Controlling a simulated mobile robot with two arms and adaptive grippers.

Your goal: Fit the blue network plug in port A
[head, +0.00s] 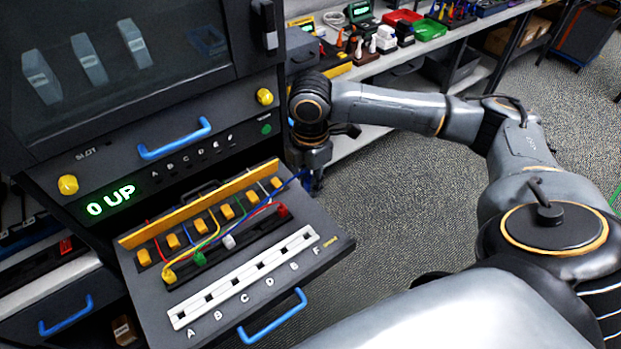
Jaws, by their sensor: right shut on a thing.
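The white port strip (233,284) lies along the front of the pulled-out tray, with dark openings and letters A to F below it. Port A (182,315) is at its left end, and no plug shows in it. My right gripper (317,184) is beyond the tray's right back corner, pointing down. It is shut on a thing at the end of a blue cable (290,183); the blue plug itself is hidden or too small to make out. My left gripper is not in view.
A yellow rail (200,204) stands along the tray's back. Yellow (170,275), green (199,259), white (229,242) and red (282,210) plugs lie on the tray, with cables curving around them. A blue handle (273,318) is at the front. A green display reads "0 UP".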

